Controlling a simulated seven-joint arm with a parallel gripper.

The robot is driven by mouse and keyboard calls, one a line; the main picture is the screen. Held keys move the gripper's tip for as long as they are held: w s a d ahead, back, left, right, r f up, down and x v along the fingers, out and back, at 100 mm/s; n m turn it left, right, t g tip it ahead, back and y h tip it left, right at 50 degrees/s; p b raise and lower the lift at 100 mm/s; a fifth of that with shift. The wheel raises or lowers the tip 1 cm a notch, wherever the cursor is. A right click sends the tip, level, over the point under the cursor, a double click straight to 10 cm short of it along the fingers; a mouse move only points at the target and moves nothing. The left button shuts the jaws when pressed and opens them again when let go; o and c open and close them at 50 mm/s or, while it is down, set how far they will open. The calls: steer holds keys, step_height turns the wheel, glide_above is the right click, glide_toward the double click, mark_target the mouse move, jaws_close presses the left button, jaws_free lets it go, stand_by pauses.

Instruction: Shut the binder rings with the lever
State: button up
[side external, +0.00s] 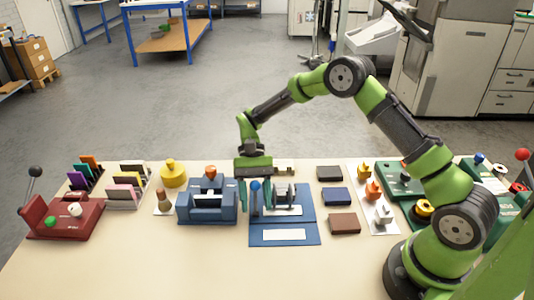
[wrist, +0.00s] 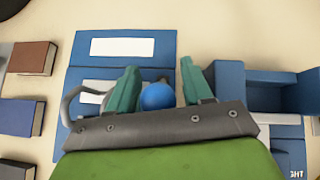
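The blue binder (side external: 256,238) lies open on the table, a white label on its near cover. It also shows in the wrist view (wrist: 80,48). Its metal rings (side external: 285,194) stand at the middle; a grey ring arc (wrist: 72,104) shows left of my fingers in the wrist view. I cannot tell whether the rings are apart or closed. The lever has a blue ball knob (side external: 255,186) at the binder's left side. My gripper (side external: 257,204) points down over it, open. The knob (wrist: 157,97) sits between the two teal fingers, with narrow gaps.
A blue hole punch (side external: 206,208) stands close to the left of my gripper. Dark boxes or books (side external: 344,224) lie to the right of the binder. A red lever press (side external: 62,218) stands at the far left. The table front is clear.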

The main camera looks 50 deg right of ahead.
steer(key=v, duration=1.2)
steer(key=shift+d, duration=0.1)
steer(key=f+h, duration=0.1)
steer(key=s+d+f+n+t, duration=0.1)
steer(key=shift+s+d+f+h, duration=0.1)
steer(key=shift+s+f+h, duration=0.2)
steer(key=shift+f+h, duration=0.1)
steer(key=s+r+t+h, duration=0.1)
steer(key=s+r+t, duration=0.6)
steer(key=s, duration=0.3)
steer(key=s+r+n+t+h, duration=0.1)
steer(key=s+r+t, duration=0.6)
steer(key=s+r, duration=0.3)
steer(key=shift+s, duration=0.85)
